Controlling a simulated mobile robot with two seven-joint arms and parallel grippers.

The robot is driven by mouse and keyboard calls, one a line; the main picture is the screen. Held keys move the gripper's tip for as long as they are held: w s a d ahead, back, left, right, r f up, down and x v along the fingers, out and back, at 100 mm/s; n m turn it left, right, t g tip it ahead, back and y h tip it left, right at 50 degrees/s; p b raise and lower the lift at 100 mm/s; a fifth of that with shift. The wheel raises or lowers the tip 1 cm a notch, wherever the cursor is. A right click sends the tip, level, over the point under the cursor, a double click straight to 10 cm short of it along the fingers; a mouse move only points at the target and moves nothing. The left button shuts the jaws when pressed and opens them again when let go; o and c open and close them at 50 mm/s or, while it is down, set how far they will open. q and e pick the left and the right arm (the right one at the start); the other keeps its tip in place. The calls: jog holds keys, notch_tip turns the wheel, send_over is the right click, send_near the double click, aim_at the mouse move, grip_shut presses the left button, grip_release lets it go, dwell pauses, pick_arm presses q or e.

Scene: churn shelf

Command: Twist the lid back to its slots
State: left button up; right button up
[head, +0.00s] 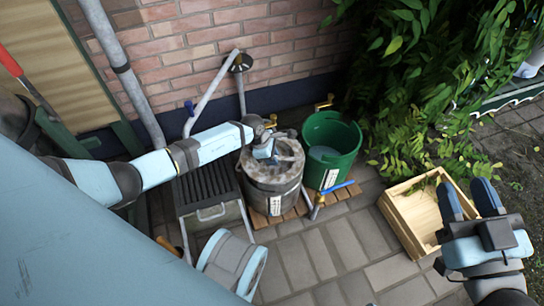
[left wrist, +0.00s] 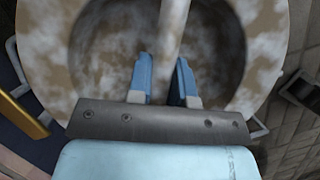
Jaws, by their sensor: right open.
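The metal churn (head: 270,197) stands on a wooden slat base, with a mottled white-brown lid (head: 288,152) on top. In the left wrist view the lid (left wrist: 262,45) fills the upper part, with a pale bar across its dark recessed middle. My left gripper (left wrist: 165,75) is over the lid, with its blue fingers on either side of the bar. I cannot tell whether they press on it. The slots are not clearly visible. My right gripper (head: 469,200) is open and empty, in front of the wooden crate and far from the churn.
A green bucket (head: 345,135) stands close to the right of the churn. A dark ribbed box (head: 207,190) is close on its left. A wooden crate (head: 400,200) lies on the paving at the right. A brick wall and pipes are behind; leafy plants (head: 420,70) hang at right.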

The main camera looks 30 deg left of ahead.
pick_arm(q)
grip_shut()
jog(key=shift+r+m+g, duration=0.1)
jog(key=shift+m+g, duration=0.2)
jog(key=shift+m, duration=0.4)
jog(key=shift+m+g, duration=0.3)
jog(key=shift+m, duration=0.4)
jog(key=shift+w+m, duration=0.1)
jog(key=shift+m, duration=0.5)
jog(key=shift+m+g, duration=0.5)
jog(key=shift+m, duration=0.3)
